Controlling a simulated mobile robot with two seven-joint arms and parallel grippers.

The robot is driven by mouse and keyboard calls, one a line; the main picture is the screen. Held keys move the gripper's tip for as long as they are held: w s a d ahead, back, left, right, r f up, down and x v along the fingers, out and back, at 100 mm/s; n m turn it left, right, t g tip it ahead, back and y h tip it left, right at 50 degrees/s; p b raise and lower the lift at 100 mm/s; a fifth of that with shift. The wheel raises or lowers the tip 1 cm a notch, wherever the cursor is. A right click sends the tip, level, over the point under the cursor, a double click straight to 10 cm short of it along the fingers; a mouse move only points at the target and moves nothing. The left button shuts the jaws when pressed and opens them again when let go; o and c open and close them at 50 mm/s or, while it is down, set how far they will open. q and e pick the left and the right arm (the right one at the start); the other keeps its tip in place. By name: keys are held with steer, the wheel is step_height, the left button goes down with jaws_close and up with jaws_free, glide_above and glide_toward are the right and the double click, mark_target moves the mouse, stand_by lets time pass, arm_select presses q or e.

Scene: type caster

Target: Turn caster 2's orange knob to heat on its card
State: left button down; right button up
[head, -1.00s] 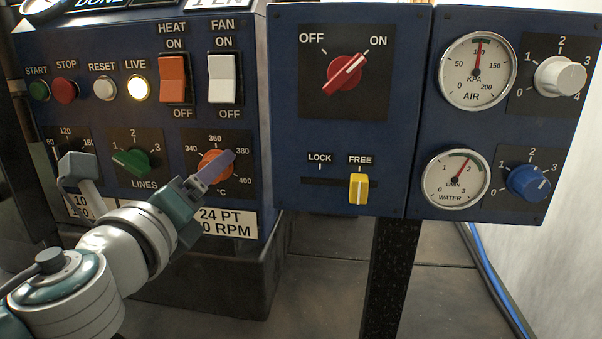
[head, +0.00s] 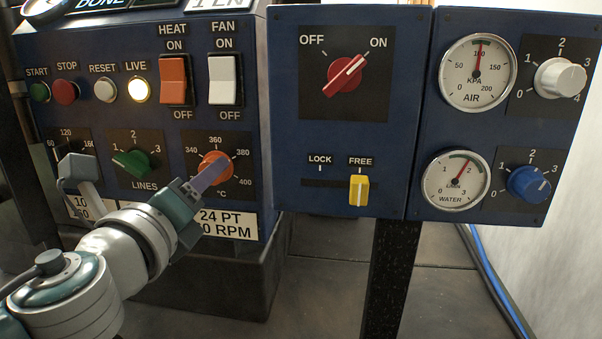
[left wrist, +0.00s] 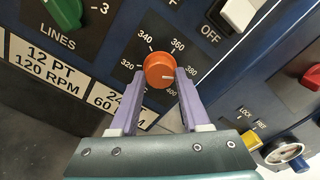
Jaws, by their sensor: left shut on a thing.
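The orange knob (head: 213,163) sits on a dark dial plate marked 340 to 400 °C in the head view. My left gripper (head: 222,166) reaches it from the lower left. In the left wrist view the two purple fingers of my left gripper (left wrist: 168,80) are closed on the sides of the orange knob (left wrist: 160,66). The knob's white mark points right, near the 380 to 400 side; its exact reading is unclear. A white card (head: 240,231) below reads 24 PT and an RPM line, partly hidden by my gripper. No heat value is legible on it. My right gripper is out of view.
A green LINES knob (head: 131,161) is left of the orange knob. The HEAT switch (head: 173,80) and FAN switch (head: 223,79) are above. A separate panel at right carries a red OFF/ON knob (head: 345,75) and yellow slider (head: 359,191).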

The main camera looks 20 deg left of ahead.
arm_select(q)
steer(key=shift+n+b, duration=0.65)
steer(key=shift+n, duration=5.25)
steer(key=shift+c, duration=1.9)
jaws_free()
